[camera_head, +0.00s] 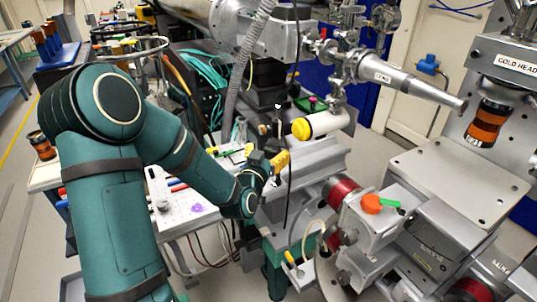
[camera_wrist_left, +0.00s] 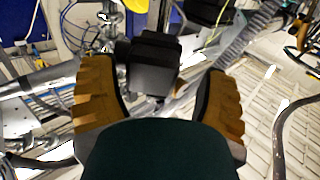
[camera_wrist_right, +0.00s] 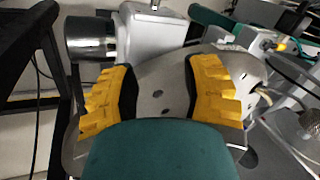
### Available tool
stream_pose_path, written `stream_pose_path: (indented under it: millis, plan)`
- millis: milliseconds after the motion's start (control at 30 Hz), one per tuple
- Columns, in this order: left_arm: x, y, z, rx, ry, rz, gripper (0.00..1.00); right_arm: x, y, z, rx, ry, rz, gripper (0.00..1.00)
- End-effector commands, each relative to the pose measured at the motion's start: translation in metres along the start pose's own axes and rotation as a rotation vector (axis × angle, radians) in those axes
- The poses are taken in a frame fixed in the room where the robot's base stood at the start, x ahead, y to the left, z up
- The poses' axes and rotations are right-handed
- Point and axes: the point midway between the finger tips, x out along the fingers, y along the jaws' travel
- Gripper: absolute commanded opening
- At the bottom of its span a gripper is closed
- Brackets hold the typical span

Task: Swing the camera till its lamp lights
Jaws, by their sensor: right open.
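A white cylinder with a yellow end cap (camera_head: 318,124) lies level above the grey rail, just beyond my left gripper; I cannot tell for certain that it is the camera. No lit lamp can be made out. My left gripper (camera_head: 280,162) is below and left of the yellow cap. In the left wrist view its fingers (camera_wrist_left: 163,92) are wide apart. A black block (camera_wrist_left: 155,65) shows between and beyond them, apparently not gripped. My right gripper (camera_wrist_right: 160,88) is open and empty, with a grey metal face behind it; it is outside the head view.
A white perforated board (camera_head: 178,212) with small tools lies left of my left gripper. A ribbed grey hose (camera_head: 243,65) hangs close by. A metal stage with an orange knob (camera_head: 371,204) and the COLD HEAD unit (camera_head: 515,62) stand on the right.

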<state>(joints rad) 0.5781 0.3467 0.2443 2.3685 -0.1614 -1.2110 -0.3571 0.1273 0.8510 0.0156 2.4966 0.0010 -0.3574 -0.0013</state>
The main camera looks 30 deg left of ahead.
Motion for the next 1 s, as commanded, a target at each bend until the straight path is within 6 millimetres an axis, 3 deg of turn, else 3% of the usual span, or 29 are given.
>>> stream_pose_path:
  millis: [367,800,1000]
  plan:
    - [-0.001,0.002,-0.002,0.0,-0.004,0.004,0.76,0.0,0.0,0.0,0.0,0.0,0.0,0.47]
    - [-0.001,0.001,-0.073,0.001,0.0,0.003,0.76,0.0,0.0,0.0,0.0,0.0,0.0,0.47]
    - [0.0,0.001,-0.094,0.0,-0.003,0.003,0.76,0.0,0.0,0.0,0.0,0.0,0.0,0.47]
